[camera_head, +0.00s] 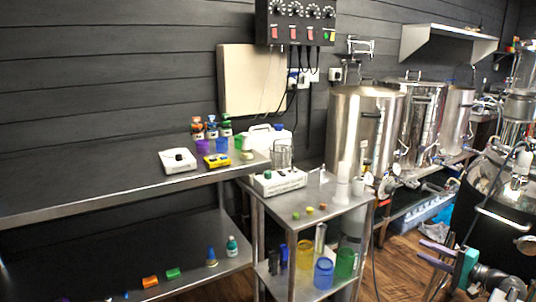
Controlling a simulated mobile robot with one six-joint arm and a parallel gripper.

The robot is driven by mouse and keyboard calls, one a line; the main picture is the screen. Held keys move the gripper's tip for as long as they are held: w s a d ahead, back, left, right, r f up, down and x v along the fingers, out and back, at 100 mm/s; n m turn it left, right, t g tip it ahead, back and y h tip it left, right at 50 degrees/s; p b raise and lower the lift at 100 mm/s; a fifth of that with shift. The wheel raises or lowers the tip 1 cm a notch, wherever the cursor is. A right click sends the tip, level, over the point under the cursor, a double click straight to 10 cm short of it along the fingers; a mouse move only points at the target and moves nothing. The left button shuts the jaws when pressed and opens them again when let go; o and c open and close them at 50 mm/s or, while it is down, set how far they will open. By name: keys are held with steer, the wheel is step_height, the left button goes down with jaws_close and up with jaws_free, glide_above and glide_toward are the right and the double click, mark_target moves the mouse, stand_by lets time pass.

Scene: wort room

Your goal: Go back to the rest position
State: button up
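My gripper (428,250) is at the lower right of the head view, with pale purple and grey fingers on a teal body. Its fingers point left and stand apart, with nothing visible between them. It is in front of the wooden floor, to the right of the small steel table (335,208) and apart from it in the picture. Part of my arm runs out of the picture at the lower right.
A long steel bench (100,188) at left holds bottles and a white device (178,160). The small table carries a stirrer device (278,181) and small coloured pieces; coloured beakers stand below. Steel kettles (365,125) line the back; a dark vessel (478,205) stands at right.

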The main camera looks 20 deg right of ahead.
steer(key=w+a+f+n+g+y+p, duration=0.1)
steer(key=w+a+f+g+p, duration=0.15)
steer(key=a+f, duration=0.55)
steer(key=w+a+f+n+g+y+p, duration=0.1)
steer(key=w+a+f+g+p, duration=0.2)
steer(key=a, duration=0.9)
steer(key=w+a+f+n+g+y+p, duration=0.1)
steer(key=a+f+g, duration=0.2)
steer(key=a+f, duration=0.55)
steer(key=s+a+f+n+g+h+p, duration=0.1)
steer(key=s+a+f+n+g+p, duration=0.15)
steer(key=s+a, duration=0.4)
steer(key=s+a+f+n+g+h+p, duration=0.1)
steer(key=s+a+f+n+g+p, duration=0.2)
steer(key=a, duration=0.7)
steer(key=s+a+f+n+g+p, duration=0.1)
steer(key=s+a+f+g+p, duration=0.15)
steer(key=s+a+g, duration=0.4)
steer(key=s+a+n+h+p, duration=0.2)
steer(key=s+h, duration=0.1)
steer(key=s, duration=0.4)
steer(key=s+a+n+h+p, duration=0.2)
steer(key=s+a+n+h, duration=0.1)
steer(key=s, duration=0.4)
steer(key=shift+f+g+p, duration=0.35)
steer(key=shift+f+g, duration=0.1)
steer(key=shift+s, duration=0.1)
